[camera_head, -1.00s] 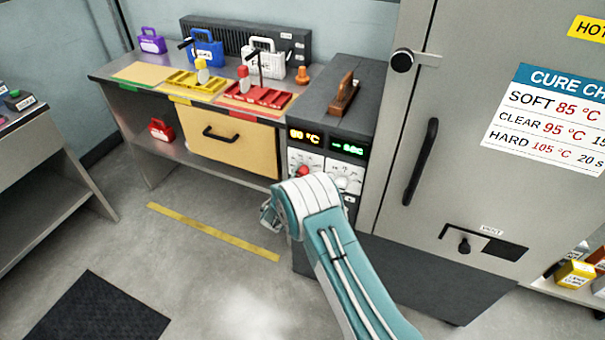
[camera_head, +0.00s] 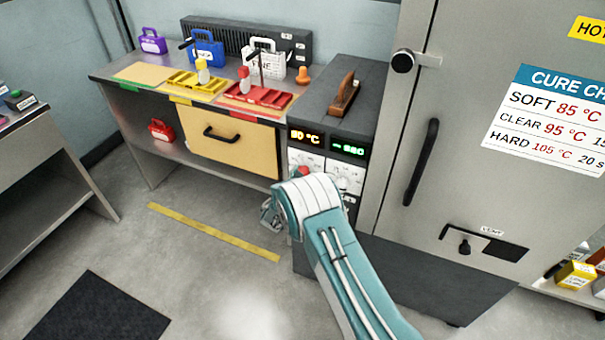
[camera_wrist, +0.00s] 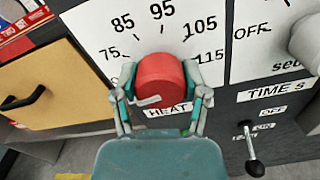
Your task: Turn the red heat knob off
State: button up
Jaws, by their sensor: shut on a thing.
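The red heat knob (camera_wrist: 161,80) sits between the two fingers of my gripper (camera_wrist: 160,95) in the wrist view. The fingers are shut on it from both sides. The white dial (camera_wrist: 128,40) behind it shows 75, 85, 95, 105 and 115, with a HEAT label (camera_wrist: 168,109) below. A small white mark shows on the knob's lower left. In the head view only a bit of the red knob (camera_head: 304,171) shows above my arm, and my gripper (camera_head: 272,212) is partly hidden by it. The amber heat display (camera_head: 306,137) reads about 80 °C.
A white timer knob (camera_wrist: 307,42) is at the right, with a small black-and-silver lever (camera_wrist: 253,150) below it. A yellow drawer front (camera_head: 232,148) with a black handle is at the left. A large grey cabinet door (camera_head: 455,150) stands to the right.

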jog(key=shift+s+a+f, duration=0.1)
jog(key=shift+f, duration=0.25)
jog(key=o, duration=1.1)
jog(key=shift+c, duration=0.2)
jog(key=shift+o, duration=0.4)
jog(key=shift+a+r, duration=0.1)
jog(key=shift+r, duration=0.1)
jog(key=v, duration=1.1)
jog(key=shift+s, duration=0.4)
jog(key=shift+a, duration=0.1)
